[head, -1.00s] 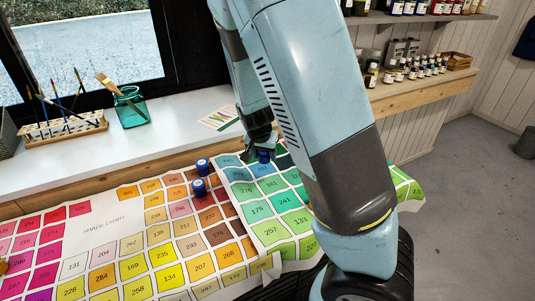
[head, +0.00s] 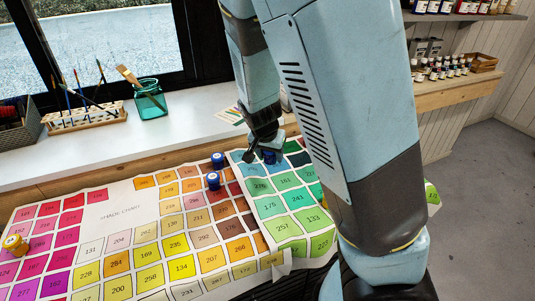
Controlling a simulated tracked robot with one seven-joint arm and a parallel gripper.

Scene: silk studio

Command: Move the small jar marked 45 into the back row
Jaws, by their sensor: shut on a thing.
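My gripper (head: 264,145) is over the far part of the shade chart, partly hidden by my own arm. It is shut on a small blue jar (head: 269,157), which sits low between the fingers at the blue-green squares. I cannot tell whether this jar touches the chart. Two other blue jars with pale lids stand to its left, one farther back (head: 218,160) and one nearer (head: 213,181). No jar number is legible at this size.
The shade chart (head: 120,212) covers the table, with a raised overlapping sheet edge at its middle. Behind it, a white sill holds a brush rack (head: 85,119) and a teal glass jar with a brush (head: 150,103). Shelves of small bottles (head: 440,68) are at the right.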

